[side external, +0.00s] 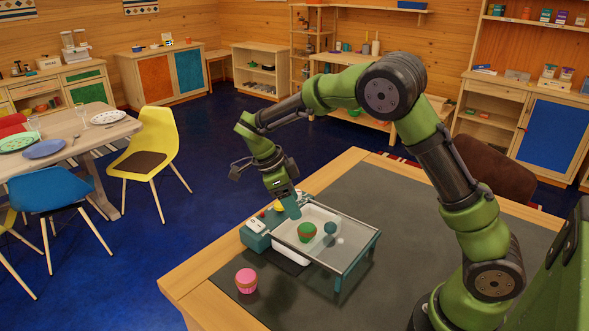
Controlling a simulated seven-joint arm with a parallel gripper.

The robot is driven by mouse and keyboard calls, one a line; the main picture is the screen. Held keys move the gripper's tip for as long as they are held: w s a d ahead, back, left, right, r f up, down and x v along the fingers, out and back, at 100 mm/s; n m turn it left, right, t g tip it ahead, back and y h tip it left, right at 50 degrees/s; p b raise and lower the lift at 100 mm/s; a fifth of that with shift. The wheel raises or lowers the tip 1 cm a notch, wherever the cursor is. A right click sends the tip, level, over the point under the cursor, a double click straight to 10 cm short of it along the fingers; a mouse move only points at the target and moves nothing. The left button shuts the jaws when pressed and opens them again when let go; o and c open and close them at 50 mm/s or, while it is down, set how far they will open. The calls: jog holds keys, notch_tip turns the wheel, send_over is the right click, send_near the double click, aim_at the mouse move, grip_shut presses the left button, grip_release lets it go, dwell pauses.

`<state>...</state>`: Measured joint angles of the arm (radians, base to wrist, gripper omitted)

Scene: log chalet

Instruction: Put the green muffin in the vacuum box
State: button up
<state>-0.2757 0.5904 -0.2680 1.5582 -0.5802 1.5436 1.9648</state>
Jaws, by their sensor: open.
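My gripper (291,208) points down at the far left edge of the box, close to a teal part there. It is open, with nothing visible between its fingers; whether it touches the box is unclear.
A pink muffin (246,281) stands on the dark mat (400,200) near the table's left edge. The mat behind the box is clear. Chairs and a dining table stand left.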

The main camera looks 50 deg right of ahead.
jog(key=s+a+r+n+t+y, duration=0.2)
jog(key=s+r+n+t+y, duration=0.2)
jog(key=s+r+n, duration=0.5)
jog(key=s+a+r+n+t, duration=0.1)
jog(key=s+r+n+t, duration=0.1)
jog(key=n, duration=0.5)
jog(key=s+a+r+n+t+y, duration=0.1)
jog(key=s+a+r+n+t, duration=0.1)
jog(key=s+n, duration=0.4)
jog(key=shift+s+r+n+t, duration=0.4)
jog(key=shift+r+t, duration=0.1)
jog(key=shift+t, duration=0.7)
jog(key=shift+c, duration=0.2)
